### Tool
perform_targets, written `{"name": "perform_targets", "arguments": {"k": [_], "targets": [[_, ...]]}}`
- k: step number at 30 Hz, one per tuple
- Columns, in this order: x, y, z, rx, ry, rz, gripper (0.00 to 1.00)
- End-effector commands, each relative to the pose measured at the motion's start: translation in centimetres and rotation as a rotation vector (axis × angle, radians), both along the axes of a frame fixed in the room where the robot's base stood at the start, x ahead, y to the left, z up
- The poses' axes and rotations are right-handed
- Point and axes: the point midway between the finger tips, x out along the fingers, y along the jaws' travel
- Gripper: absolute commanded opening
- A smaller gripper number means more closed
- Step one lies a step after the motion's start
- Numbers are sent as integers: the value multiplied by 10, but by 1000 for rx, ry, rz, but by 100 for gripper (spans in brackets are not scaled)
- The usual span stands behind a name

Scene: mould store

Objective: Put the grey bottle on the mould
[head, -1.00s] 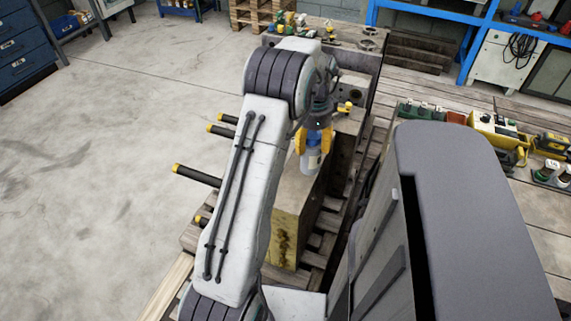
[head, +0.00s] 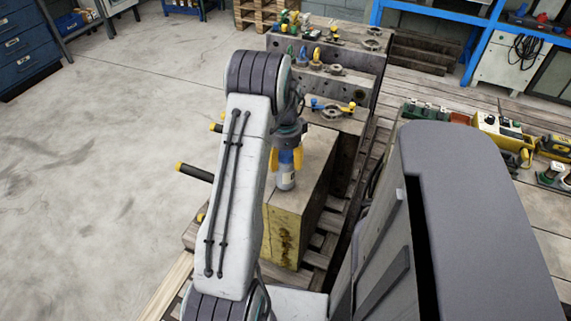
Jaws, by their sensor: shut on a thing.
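The grey bottle (head: 286,179), with a pale label and some blue near its top, is upright in my gripper (head: 287,160). The yellow fingers are shut on its upper part, one on each side. The mould (head: 311,182) is a big block with a grey top and a stained yellowish front face, standing on a wooden pallet. The bottle is over the near part of the mould's top. I cannot tell whether its base touches the top. My arm hides the mould's left side.
Behind the mould stand more steel blocks (head: 355,125) with clamps and fittings on top. Black handles with yellow ends (head: 195,172) stick out to the left. A wooden bench (head: 548,205) with tools is at the right. Open concrete floor (head: 90,190) lies to the left.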

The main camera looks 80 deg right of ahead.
Motion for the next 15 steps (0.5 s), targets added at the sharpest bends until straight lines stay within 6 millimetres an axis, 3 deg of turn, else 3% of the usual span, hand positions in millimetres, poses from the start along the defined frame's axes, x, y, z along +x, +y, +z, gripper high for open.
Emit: {"name": "perform_targets", "arguments": {"k": [4,15], "targets": [[0,0,-15,1,0,0,20],[0,0,-18,-1,0,0,20]]}}
